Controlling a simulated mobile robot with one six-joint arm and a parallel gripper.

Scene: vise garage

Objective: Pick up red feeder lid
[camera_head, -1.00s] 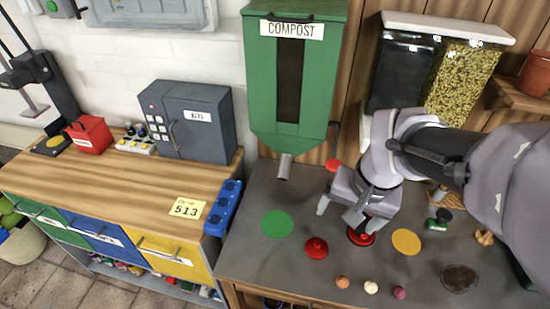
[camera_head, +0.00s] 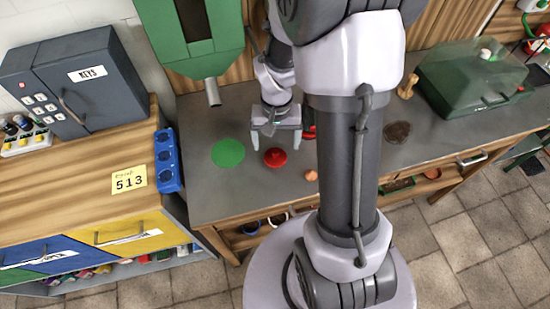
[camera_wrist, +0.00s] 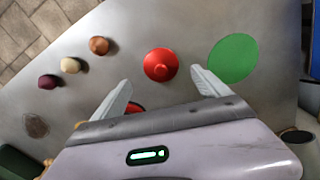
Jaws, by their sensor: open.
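The red feeder lid (camera_head: 275,157) is a round red disc with a knob on top. It lies on the grey workbench top, just right of the green disc. In the wrist view the lid (camera_wrist: 161,65) lies ahead of my open fingers, a little right of the middle between them. My gripper (camera_head: 275,139) is open and empty above the bench, slightly behind the lid in the head view. A second red thing (camera_wrist: 134,108) shows partly between my fingers in the wrist view, mostly hidden by my gripper.
A flat green disc (camera_head: 228,153) lies left of the lid. Small balls, one orange-brown (camera_wrist: 99,45), one cream (camera_wrist: 70,65) and one maroon (camera_wrist: 47,82), lie on the bench. The green compost dispenser's spout (camera_head: 213,92) hangs behind. A green-lidded box (camera_head: 470,75) stands at the right.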

